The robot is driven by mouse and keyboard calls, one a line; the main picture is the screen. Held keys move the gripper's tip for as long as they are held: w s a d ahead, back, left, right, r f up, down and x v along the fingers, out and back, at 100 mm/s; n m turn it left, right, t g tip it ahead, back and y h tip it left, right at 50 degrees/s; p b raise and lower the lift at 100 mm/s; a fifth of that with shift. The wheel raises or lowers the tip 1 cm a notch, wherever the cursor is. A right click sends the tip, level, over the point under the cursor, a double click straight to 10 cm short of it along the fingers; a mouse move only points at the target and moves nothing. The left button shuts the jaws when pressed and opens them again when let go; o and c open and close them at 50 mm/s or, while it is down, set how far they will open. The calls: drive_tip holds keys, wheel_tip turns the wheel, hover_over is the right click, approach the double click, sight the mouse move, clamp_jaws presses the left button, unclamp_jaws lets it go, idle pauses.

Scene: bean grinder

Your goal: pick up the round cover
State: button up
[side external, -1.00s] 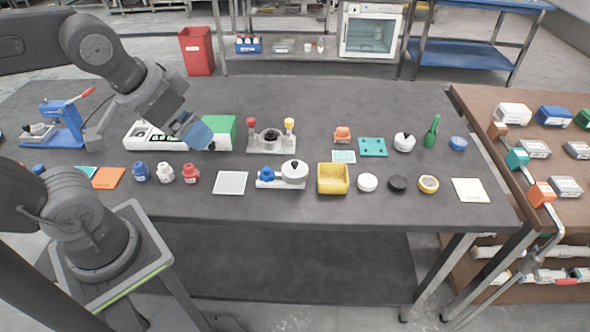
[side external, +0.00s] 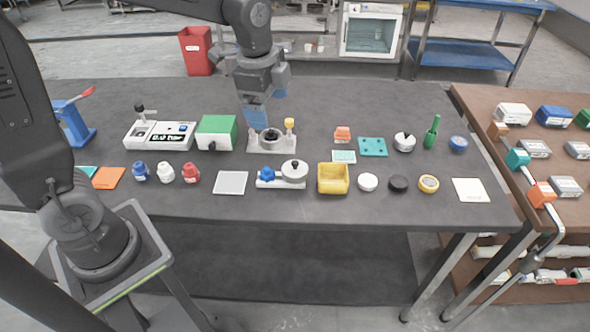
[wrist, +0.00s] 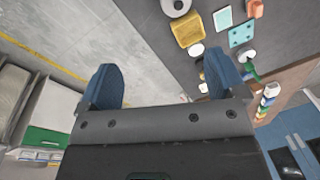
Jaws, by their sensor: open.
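Several round pieces could be the round cover, and I cannot tell which is meant. A white round lid with a dark knob (side external: 404,143) sits right of the teal plate. A pale round piece with a dark knob (side external: 294,171) sits on a small white base in the front row. A plain white disc (side external: 367,182) and a black disc (side external: 398,183) lie right of the yellow bin. My gripper (side external: 257,112) is above the grey fixture, left of all these. Its blue fingers (wrist: 163,82) are apart with nothing between them in the wrist view.
The yellow bin (side external: 333,178) also shows in the wrist view (wrist: 187,29). The grey fixture (side external: 271,144) with a yellow knob stands under my gripper. A white-and-green box (side external: 217,132), a green scoop (side external: 432,131) and the teal plate (side external: 372,147) share the back row. The front table edge is bare.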

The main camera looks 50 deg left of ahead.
sight(295, 162)
drive_tip(key=w+f+m, duration=0.1)
drive_tip(key=w+f, duration=0.1)
drive_tip(key=f, duration=0.3)
drive_tip(key=w+f+m+g, duration=0.1)
drive_tip(key=w+f+m, duration=0.1)
drive_tip(key=f, duration=0.2)
drive_tip(key=w+f+m, duration=0.2)
drive_tip(key=f, duration=0.3)
drive_tip(key=shift+a+f+g, duration=0.1)
drive_tip(key=shift+f+g, duration=0.2)
drive_tip(key=shift+f, duration=0.05)
drive_tip(key=shift+w+d+f, duration=0.1)
drive_tip(key=shift+w+f, duration=0.1)
drive_tip(key=shift+f, duration=1.2)
drive_tip(key=shift+w+d+f, duration=0.1)
drive_tip(key=shift+w+f, duration=0.1)
drive_tip(key=shift+f, duration=1.15)
drive_tip(key=shift+c, duration=0.5)
drive_tip(key=c, duration=0.7)
drive_tip(key=shift+c, duration=0.4)
